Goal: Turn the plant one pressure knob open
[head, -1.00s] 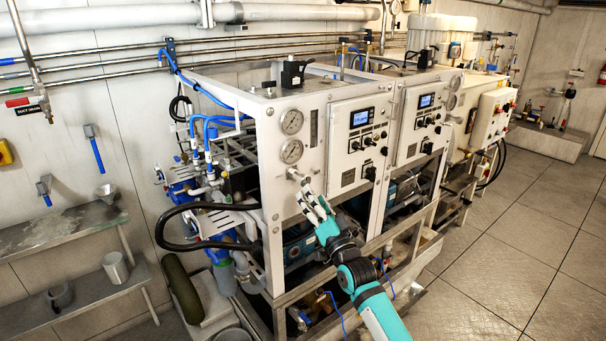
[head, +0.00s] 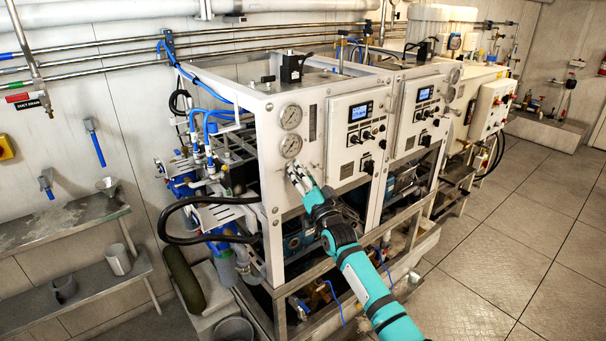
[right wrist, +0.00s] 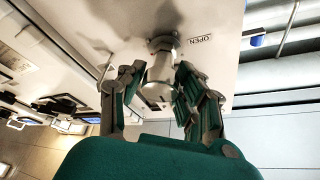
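The pressure knob (right wrist: 160,68) is a pale grey knob on a short stem on the panel of the near plant unit (head: 282,190). An "OPEN" label (right wrist: 199,39) is beside it. My right gripper (head: 296,171) is at the panel just below the lower gauge and hides most of the knob in the head view. In the right wrist view the fingers of my right gripper (right wrist: 160,85) are spread on both sides of the knob. The right-hand finger is very close to it; contact is unclear. My left gripper is out of view.
Two round gauges (head: 291,116) sit above the knob. A control box (head: 357,137) with a screen is to its right. A second unit (head: 415,126) stands further right. Black and blue hoses (head: 190,235) crowd the left side. The floor (head: 510,250) at the right is clear.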

